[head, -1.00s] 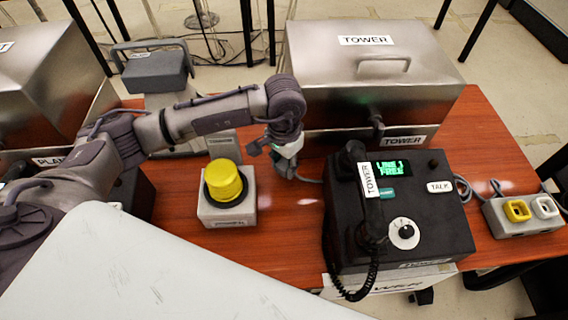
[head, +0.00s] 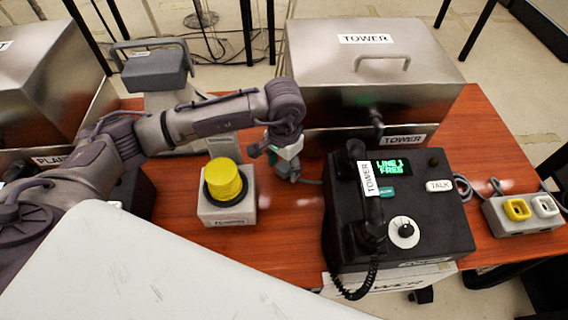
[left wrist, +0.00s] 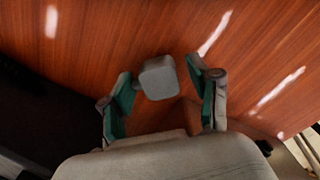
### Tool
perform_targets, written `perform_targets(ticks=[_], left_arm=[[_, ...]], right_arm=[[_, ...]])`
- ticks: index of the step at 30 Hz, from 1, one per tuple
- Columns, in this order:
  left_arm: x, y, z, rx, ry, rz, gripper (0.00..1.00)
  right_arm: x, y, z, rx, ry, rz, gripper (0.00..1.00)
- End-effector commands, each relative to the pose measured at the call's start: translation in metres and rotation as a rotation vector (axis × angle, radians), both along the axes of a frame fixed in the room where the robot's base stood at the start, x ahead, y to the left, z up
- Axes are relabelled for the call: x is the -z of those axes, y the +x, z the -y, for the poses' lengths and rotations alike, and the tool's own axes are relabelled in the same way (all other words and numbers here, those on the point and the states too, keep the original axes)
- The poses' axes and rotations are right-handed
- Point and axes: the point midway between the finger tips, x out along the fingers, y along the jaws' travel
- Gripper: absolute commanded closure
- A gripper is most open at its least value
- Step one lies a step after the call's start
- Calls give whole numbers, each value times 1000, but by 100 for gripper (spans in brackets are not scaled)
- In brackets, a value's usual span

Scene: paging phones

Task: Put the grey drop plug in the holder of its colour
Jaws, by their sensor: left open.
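A small grey block, which looks like the grey drop plug (left wrist: 158,77), lies on the red-brown table in the left wrist view. It sits between the green-padded fingers of my left gripper (left wrist: 160,88), with gaps on both sides. In the head view my left gripper (head: 288,168) is low over the table, left of the black phone, and mostly hides the plug. The holder block (head: 519,230) at the right end of the table has a yellow square holder (head: 517,209) and a pale grey-white one (head: 545,206). My right gripper is not in view.
The black TOWER phone (head: 440,216) with its handset stands between the gripper and the holder block. A steel TOWER case (head: 335,75) stands behind. A yellow button (head: 225,182) on a grey box is left of the gripper. Some table is bare around the gripper.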

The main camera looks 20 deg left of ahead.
Motion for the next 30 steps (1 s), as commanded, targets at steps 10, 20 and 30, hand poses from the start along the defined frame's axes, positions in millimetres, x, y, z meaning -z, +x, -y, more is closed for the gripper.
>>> perform_targets(ticks=[10,20,30], left_arm=[[-65,2,0,1,0,7,38],[-116,1,0,0,0,2,35],[-132,1,5,-415,-3,-1,33]], right_arm=[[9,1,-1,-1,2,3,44],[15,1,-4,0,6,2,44],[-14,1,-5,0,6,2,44]])
